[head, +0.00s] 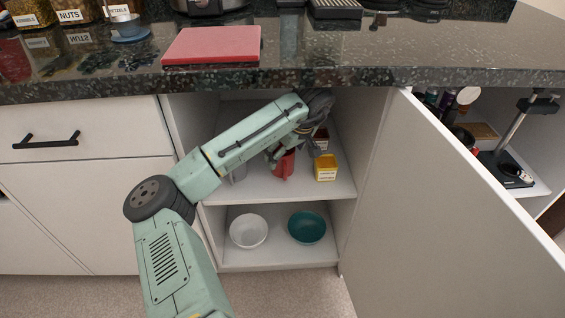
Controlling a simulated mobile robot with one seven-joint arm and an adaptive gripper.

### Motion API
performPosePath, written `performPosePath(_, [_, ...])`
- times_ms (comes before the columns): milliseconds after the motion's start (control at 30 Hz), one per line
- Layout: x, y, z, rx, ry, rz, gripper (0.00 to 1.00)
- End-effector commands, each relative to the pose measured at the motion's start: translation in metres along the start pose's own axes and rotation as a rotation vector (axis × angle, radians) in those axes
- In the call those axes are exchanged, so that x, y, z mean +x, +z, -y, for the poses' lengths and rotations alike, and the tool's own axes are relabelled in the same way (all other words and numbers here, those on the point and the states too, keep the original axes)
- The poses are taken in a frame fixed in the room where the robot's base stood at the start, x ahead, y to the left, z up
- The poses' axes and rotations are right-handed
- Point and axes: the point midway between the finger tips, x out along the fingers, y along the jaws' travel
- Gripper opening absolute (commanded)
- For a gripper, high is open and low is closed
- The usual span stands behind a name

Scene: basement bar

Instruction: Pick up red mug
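The red mug (284,167) is on the upper shelf (255,196) of the open cabinet, partly hidden behind my gripper and arm. My gripper (290,151) is inside the cabinet, bent downward at the mug's upper part. One dark finger shows at the mug's left side; the rest is dark and small against the shelf. I cannot tell whether the fingers touch the mug or are closed on it.
A yellow box (326,168) and a dark red box (321,139) stand close right of the mug. A white bowl (248,231) and a teal bowl (307,228) are on the lower shelf. The open door (450,210) is at right; the countertop (300,66) overhangs above.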

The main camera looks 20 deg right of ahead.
Motion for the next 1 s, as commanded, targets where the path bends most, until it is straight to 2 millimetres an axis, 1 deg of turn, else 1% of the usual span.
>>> performPosePath(133, [0.003,-0.009,0.000,-0.002,0.000,-0.001,0.80])
performPosePath(200, [0.006,-0.017,0.000,-0.003,0.000,-0.002,0.80])
performPosePath(300, [0.026,-0.014,0.001,-0.001,-0.002,0.000,0.80])
performPosePath(400, [0.041,-0.014,0.000,0.000,-0.001,-0.001,0.80])
performPosePath(500, [0.051,-0.014,0.000,0.000,0.000,-0.002,0.80])
performPosePath(600, [0.055,-0.014,-0.001,0.000,0.002,-0.002,0.80])
performPosePath(800, [0.055,-0.013,-0.001,0.000,0.002,-0.001,0.79])
performPosePath(1000, [0.055,-0.013,-0.001,0.000,0.002,-0.001,0.66])
